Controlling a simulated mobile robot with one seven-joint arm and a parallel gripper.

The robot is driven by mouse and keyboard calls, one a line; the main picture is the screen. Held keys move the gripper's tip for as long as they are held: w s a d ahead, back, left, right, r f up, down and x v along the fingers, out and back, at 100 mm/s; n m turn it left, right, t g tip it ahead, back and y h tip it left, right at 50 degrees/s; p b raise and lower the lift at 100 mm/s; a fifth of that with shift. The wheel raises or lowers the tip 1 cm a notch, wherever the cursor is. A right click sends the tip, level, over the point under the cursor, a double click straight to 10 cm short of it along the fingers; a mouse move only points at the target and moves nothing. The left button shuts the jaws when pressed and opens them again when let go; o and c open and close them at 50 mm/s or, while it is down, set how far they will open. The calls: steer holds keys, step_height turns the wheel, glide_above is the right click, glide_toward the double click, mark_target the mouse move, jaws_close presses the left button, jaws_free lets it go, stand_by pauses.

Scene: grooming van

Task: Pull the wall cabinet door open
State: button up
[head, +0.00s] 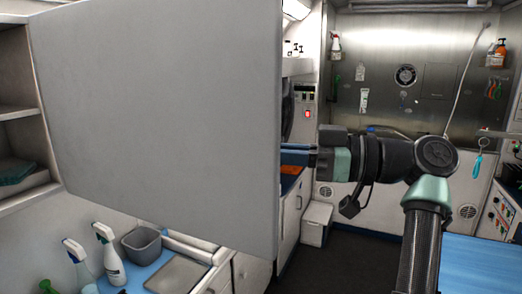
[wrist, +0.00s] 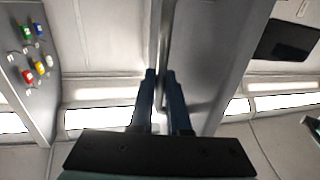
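The wall cabinet door (head: 160,110) is a large plain grey panel filling the left and middle of the head view. It stands swung out from the wall, its right edge nearer to me than its left. No handle shows on this face. My gripper (head: 284,152) reaches in from the right, and its blue fingertips pass behind the door's right edge. In the wrist view my gripper (wrist: 160,75) has its fingers close together with a narrow gap.
Open shelves (head: 22,150) stand at the far left. White spray bottles (head: 108,255) and a grey bin (head: 142,243) sit on the counter below the door. A blue table (head: 480,265) is at the right. Dark floor (head: 345,265) lies clear in the middle.

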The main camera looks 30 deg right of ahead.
steer(key=shift+o, duration=0.8)
steer(key=shift+w+a, duration=0.15)
steer(key=b+v, duration=0.3)
steer(key=v, duration=1)
steer(key=shift+b, duration=0.3)
steer(key=shift+a, duration=0.1)
